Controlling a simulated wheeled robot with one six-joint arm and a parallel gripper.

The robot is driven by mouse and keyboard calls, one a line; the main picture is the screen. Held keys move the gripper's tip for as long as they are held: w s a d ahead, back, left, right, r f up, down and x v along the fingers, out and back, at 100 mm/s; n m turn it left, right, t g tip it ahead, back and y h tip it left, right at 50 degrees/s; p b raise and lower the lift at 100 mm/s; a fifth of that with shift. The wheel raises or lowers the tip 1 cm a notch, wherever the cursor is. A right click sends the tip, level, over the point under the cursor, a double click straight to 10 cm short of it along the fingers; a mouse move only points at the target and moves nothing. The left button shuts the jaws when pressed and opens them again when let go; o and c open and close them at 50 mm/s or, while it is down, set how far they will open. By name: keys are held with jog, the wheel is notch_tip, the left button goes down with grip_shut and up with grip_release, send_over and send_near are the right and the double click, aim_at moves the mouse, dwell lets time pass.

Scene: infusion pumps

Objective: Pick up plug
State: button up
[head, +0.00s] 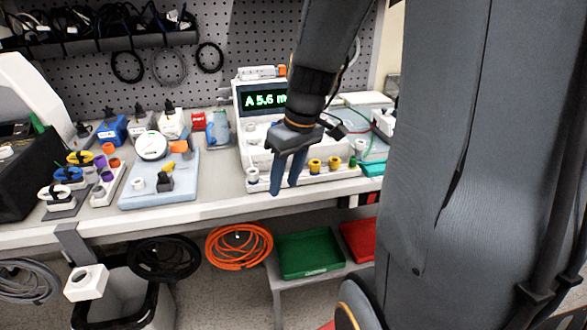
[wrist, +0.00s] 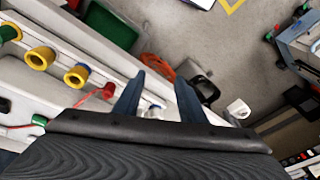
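My gripper (head: 285,189) hangs fingers-down in front of the infusion pump (head: 257,125) with the green lit display. Its two blue-grey fingers are apart with nothing held between them; the gap also shows in the wrist view (wrist: 158,88). Several round plugs or ports line the pump's front: a white one (head: 252,175), two yellow ones (head: 315,165) and a green one (head: 352,161). In the wrist view a small white piece (wrist: 153,110) appears between the fingers, partly hidden by the gripper body. I cannot tell which piece is the task's plug.
A light blue mat (head: 186,196) left of the pump holds a gauge and small parts. Coloured connectors stand on racks farther left. Below the bench edge are an orange hose coil (head: 239,246), a green tray (head: 309,254) and a bin. My arm covers the right side.

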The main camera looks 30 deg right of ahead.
jog(key=w+d+r+n+t+p, duration=0.1)
jog(key=w+d+r+n+t, duration=0.2)
jog(key=d+r, duration=0.45)
jog(key=shift+g, duration=0.5)
jog(key=shift+d+p+x, duration=0.2)
jog(key=shift+p+x, duration=0.1)
jog(key=shift+x, duration=1.3)
jog(key=shift+d+p+x, duration=0.2)
jog(key=shift+p+x, duration=0.05)
jog(key=shift+x, duration=1.4)
jog(key=shift+d+p+x, duration=0.2)
jog(key=shift+p+x, duration=0.1)
jog(key=shift+x, duration=1.3)
jog(key=shift+w, duration=0.15)
grip_shut()
